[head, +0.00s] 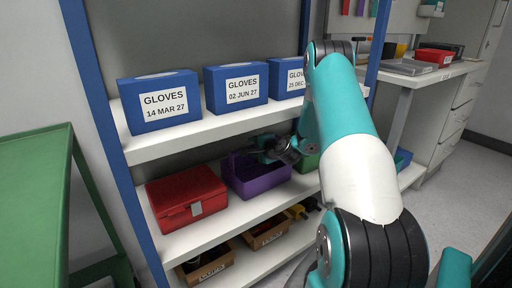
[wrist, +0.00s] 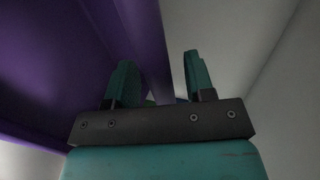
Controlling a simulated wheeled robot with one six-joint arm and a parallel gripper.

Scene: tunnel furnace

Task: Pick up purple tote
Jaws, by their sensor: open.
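The purple tote (head: 262,180) stands on the middle shelf in the head view, between a red box and a green container. My gripper (head: 266,153) is at the tote's upper right part, and my arm covers some of that area. In the wrist view, my gripper (wrist: 160,75) is open, with its two teal fingers apart. The tote (wrist: 45,75) fills the left side there, and its purple wall runs up between the fingers. I cannot tell whether either finger touches it.
A red box (head: 187,198) is left of the tote, and a green container (head: 307,162) is partly hidden behind my arm. Blue glove boxes (head: 158,103) line the shelf above (head: 205,131). Cardboard bins (head: 207,266) sit below. A blue post (head: 118,140) edges the rack.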

